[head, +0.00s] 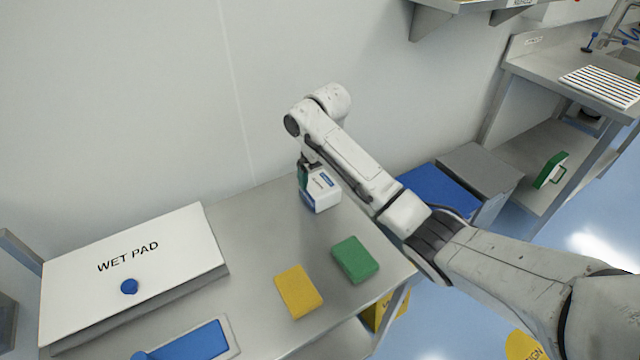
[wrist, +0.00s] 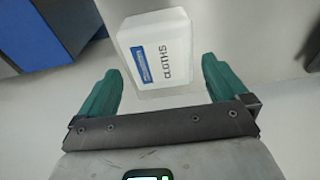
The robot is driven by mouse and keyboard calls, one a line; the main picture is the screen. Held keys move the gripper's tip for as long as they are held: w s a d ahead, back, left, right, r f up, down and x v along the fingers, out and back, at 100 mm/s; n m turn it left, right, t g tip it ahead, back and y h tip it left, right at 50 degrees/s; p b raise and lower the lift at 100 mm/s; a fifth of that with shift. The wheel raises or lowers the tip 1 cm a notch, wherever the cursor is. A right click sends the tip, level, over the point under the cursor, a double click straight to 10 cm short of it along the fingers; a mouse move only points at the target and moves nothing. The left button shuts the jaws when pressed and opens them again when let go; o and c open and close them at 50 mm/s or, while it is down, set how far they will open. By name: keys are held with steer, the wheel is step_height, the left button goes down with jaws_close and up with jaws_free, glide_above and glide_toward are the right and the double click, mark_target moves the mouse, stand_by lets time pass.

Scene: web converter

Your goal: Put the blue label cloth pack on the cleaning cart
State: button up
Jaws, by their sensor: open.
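The blue label cloth pack (head: 322,192) is a white block with a blue label, standing on the steel table (head: 235,240) near the wall. In the wrist view the pack (wrist: 155,50) shows its blue label and the word "CLOTHS". My gripper (head: 305,178) is at the pack's left in the head view. In the wrist view its green fingers (wrist: 162,82) are apart, one to each side of the near end of the pack. Gaps show between the fingers and the pack, so it is not clamped. I cannot make out a cleaning cart for certain.
A yellow sponge (head: 298,291) and a green sponge (head: 355,259) lie at the table's front right. A white "WET PAD" box (head: 150,262) and a blue pad holder (head: 190,343) are at left. Blue and grey bins (head: 440,190) stand beyond the table's right end.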

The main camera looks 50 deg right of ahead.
mark_target(323, 186)
step_height(323, 186, up, 6)
steer(key=shift+s, duration=0.4)
steer(key=shift+a, duration=0.1)
